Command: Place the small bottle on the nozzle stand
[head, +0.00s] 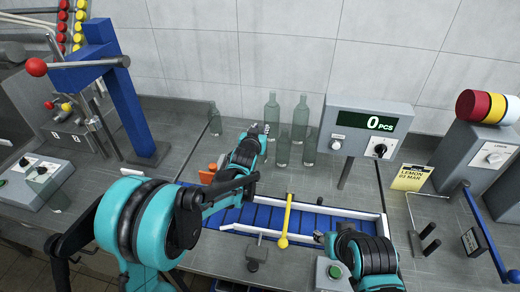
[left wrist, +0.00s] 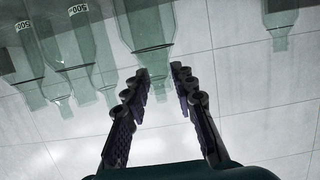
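Several translucent green bottles stand at the back of the counter in the head view, including a tall one (head: 271,114) and a shorter one (head: 282,152). A small bottle (head: 214,121) stands apart, left of my left gripper (head: 258,130). The left wrist view shows bottles upside down. There, my left gripper (left wrist: 160,74) is open, its fingertips near the neck of one bottle (left wrist: 152,25); I cannot tell whether they touch. My right gripper (head: 322,238) is low at the right, its fingers unclear. I cannot surely identify the nozzle stand; an orange part (head: 208,173) is partly hidden by my left arm.
A blue conveyor (head: 312,225) with a yellow bar (head: 287,215) lies in front. A counter display (head: 365,128) reading 0 PCS stands right of the bottles. A blue post (head: 125,100) with a red-knobbed lever stands left. A grey box (head: 478,158) is at right.

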